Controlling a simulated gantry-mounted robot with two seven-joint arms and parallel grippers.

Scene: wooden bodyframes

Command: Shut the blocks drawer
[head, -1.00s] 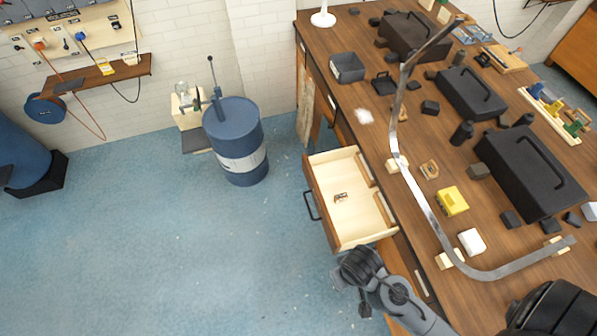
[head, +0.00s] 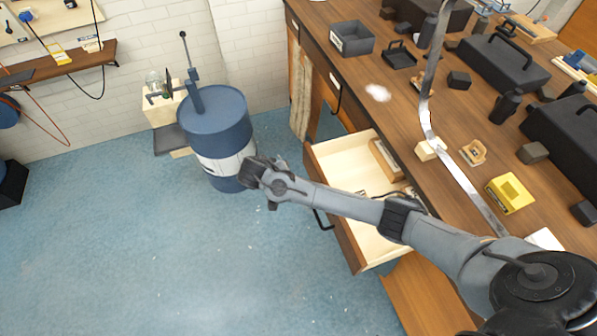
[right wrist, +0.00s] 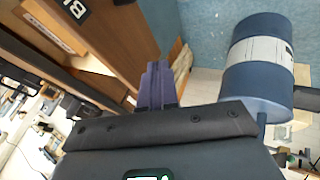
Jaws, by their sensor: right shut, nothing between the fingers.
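The blocks drawer (head: 340,155) is pulled out from the workbench, with its pale wooden inside showing. Its brown front and black handle (head: 321,221) face the floor space on the left. In the right wrist view a wooden panel (right wrist: 125,40) carries a black label (right wrist: 75,8) that starts with "BL". My right arm reaches across above the drawer and hides part of it. My right gripper (head: 254,172) is beyond the drawer front, over the floor near the barrel. Its fingers (right wrist: 157,86) are shut and empty. My left gripper is not in view.
A blue barrel (head: 217,130) stands on the floor close to my right gripper in the head view. The workbench top (head: 385,120) holds a curved metal strip (head: 432,90), a yellow block (head: 510,193) and black cases. The blue floor left of the drawer is clear.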

